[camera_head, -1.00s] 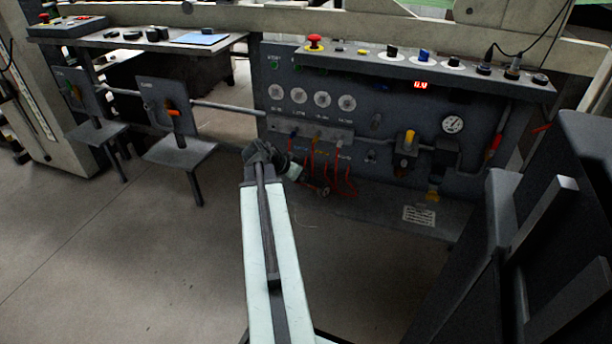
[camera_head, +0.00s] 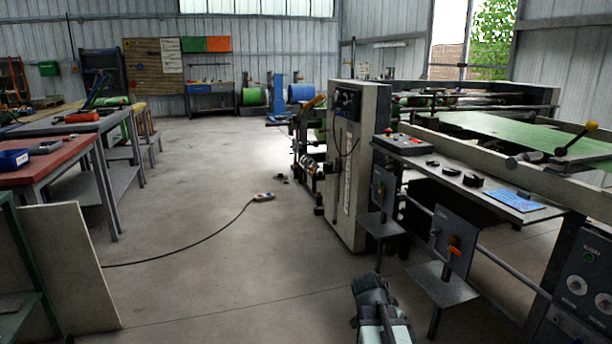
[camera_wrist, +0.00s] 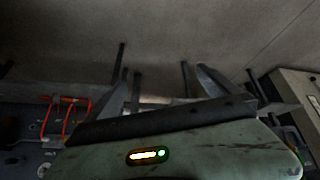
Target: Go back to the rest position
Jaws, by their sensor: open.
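My gripper shows in the wrist view (camera_wrist: 165,100) with its two dark fingers spread apart and nothing between them. Bare concrete floor lies beyond the fingers. In the head view only part of my arm shows at the bottom, right of centre, in front of the grey machine stands; the fingertips cannot be made out there.
The machine (camera_head: 352,165) with its small stands (camera_head: 445,285) and control shelf (camera_head: 500,190) fills the right. Workbenches (camera_head: 60,160) and a leaning board (camera_head: 75,270) stand at left. A cable (camera_head: 190,243) crosses the open floor to a small plug box (camera_head: 263,197).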

